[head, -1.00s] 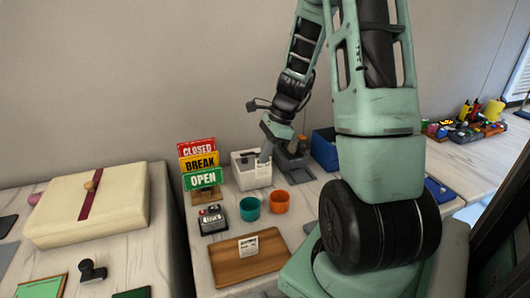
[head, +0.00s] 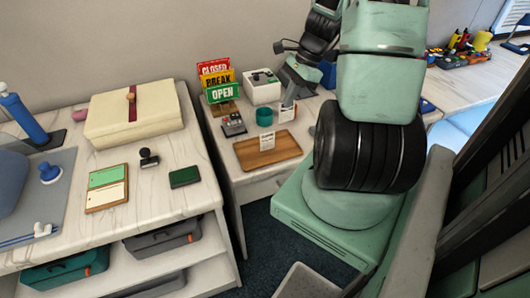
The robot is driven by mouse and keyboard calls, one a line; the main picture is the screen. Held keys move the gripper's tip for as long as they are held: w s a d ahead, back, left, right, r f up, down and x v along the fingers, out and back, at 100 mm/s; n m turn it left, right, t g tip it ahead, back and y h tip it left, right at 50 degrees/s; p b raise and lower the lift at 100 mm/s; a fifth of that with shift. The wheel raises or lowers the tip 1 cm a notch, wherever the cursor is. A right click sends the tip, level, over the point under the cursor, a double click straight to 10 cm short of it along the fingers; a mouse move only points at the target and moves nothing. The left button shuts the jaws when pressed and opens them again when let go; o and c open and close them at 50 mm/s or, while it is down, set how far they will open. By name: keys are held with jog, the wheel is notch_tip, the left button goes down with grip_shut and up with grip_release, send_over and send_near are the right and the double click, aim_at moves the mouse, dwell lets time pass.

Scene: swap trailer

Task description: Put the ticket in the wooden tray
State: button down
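The wooden tray (head: 285,150) lies on the white counter, with a small white printed card (head: 267,141) at its back edge. My gripper (head: 289,100) is above the counter, behind and to the right of the tray. A white ticket (head: 287,113) hangs upright at its fingertips and appears held between them. The fingers are small and partly hidden by the ticket.
CLOSED, BREAK and OPEN signs (head: 222,92) stand left of the box. The tray's middle is bare.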

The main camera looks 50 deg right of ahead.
notch_tip(320, 180, down, 9)
jog(key=shift+f, duration=0.2)
dwell(0.3)
jog(key=shift+f+b, duration=0.2)
jog(key=shift+b, duration=0.1)
jog(key=c, duration=1.7)
grip_release()
jog(key=shift+c, duration=0.2)
